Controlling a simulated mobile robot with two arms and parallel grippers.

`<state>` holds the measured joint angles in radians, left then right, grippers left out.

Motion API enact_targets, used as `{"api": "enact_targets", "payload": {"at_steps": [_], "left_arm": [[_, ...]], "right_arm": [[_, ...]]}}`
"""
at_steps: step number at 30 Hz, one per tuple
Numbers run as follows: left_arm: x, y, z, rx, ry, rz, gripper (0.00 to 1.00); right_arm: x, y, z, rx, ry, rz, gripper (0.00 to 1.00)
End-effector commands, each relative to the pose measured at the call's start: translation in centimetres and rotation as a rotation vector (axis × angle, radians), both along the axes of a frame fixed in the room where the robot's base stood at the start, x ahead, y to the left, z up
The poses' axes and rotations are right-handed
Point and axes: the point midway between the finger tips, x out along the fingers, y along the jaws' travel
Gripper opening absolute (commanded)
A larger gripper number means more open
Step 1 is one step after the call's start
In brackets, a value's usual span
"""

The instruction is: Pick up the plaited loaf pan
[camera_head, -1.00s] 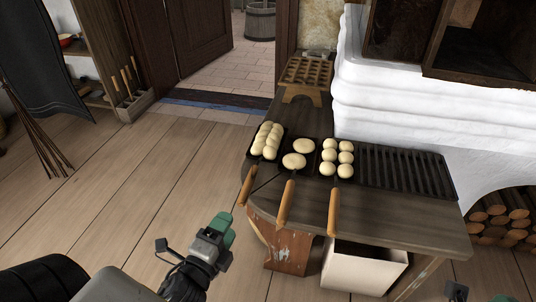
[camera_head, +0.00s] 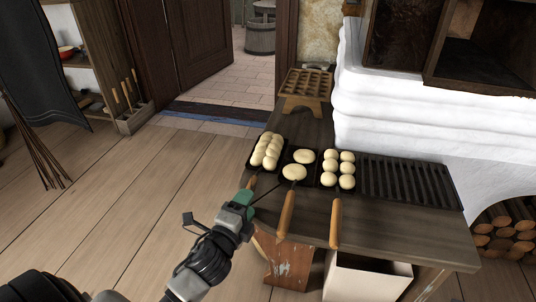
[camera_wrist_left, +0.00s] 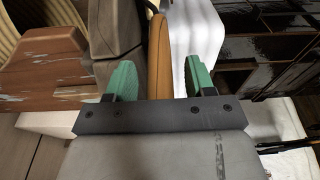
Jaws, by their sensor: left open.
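The plaited loaf pan (camera_head: 267,153) is the leftmost dark pan on the stove-side counter, holding pale plaited-looking dough. Its wooden handle points toward me and is mostly hidden behind my left gripper (camera_head: 243,197) in the head view. In the left wrist view, a wooden handle (camera_wrist_left: 158,55) lies between the green fingertips of my left gripper (camera_wrist_left: 160,78). The jaws are open, with a gap on the right side of the handle. The pan rests on the counter. My right gripper is not in view.
A pan with two round flat breads (camera_head: 295,172) and a pan of several buns (camera_head: 338,168) stand close to the right, handles overhanging the counter edge. Beyond them is a black grate (camera_head: 405,182). A wooden rack (camera_head: 305,90) stands behind. Open floor lies left.

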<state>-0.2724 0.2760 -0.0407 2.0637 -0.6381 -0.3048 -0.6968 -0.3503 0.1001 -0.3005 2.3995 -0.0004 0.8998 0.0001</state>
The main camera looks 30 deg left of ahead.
Motion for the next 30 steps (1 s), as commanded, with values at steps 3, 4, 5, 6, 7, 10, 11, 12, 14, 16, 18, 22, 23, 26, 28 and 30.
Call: {"api": "enact_targets", "payload": {"at_steps": [3, 4, 5, 6, 7, 10, 11, 12, 14, 16, 18, 22, 23, 26, 28, 30], "left_arm": [[0.0, 0.0, 0.0, 0.0, 0.001, 0.0, 0.54], [0.0, 0.0, 0.0, 0.0, 0.001, 0.0, 0.53], [0.0, 0.0, 0.0, 0.0, 0.001, 0.0, 0.48], [0.0, 0.0, 0.0, 0.0, 0.001, 0.0, 0.42], [0.0, 0.0, 0.0, 0.0, 0.001, 0.0, 0.37], [0.0, 0.0, 0.0, 0.0, 0.001, 0.0, 0.22], [0.0, 0.0, 0.0, 0.0, 0.001, 0.0, 0.17], [-0.1, 0.0, 0.0, 0.0, 0.001, 0.0, 0.11], [-0.1, 0.0, 0.0, 0.0, 0.001, 0.0, 0.02], [-0.1, 0.0, 0.0, 0.0, 0.001, 0.0, 0.0], [0.0, 0.0, 0.2, 0.001, -0.004, -0.001, 0.0], [0.0, 0.0, 0.1, 0.001, -0.003, -0.001, 0.0], [0.0, 0.0, 0.1, 0.001, -0.003, -0.001, 0.0], [0.0, 0.0, 0.4, 0.001, -0.003, -0.001, 0.0], [0.0, 0.0, 0.8, 0.001, -0.003, -0.001, 0.0], [0.0, 0.0, 1.4, 0.002, -0.004, -0.001, 0.0]], "right_arm": [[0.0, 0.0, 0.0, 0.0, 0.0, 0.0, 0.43], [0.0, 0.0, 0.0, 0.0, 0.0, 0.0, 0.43], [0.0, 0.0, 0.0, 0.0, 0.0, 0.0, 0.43], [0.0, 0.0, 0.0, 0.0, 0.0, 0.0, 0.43], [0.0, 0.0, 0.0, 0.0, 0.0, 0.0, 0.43], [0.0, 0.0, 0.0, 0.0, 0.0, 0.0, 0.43], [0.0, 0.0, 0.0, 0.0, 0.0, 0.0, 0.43], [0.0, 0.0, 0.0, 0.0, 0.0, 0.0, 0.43], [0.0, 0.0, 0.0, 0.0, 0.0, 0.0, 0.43], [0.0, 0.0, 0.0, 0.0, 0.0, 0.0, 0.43], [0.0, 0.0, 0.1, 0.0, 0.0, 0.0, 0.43], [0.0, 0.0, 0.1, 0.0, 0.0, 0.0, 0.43], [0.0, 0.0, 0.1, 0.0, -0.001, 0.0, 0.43], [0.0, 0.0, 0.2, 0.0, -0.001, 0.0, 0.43], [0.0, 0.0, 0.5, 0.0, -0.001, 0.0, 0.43], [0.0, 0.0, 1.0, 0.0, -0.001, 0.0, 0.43]]}}
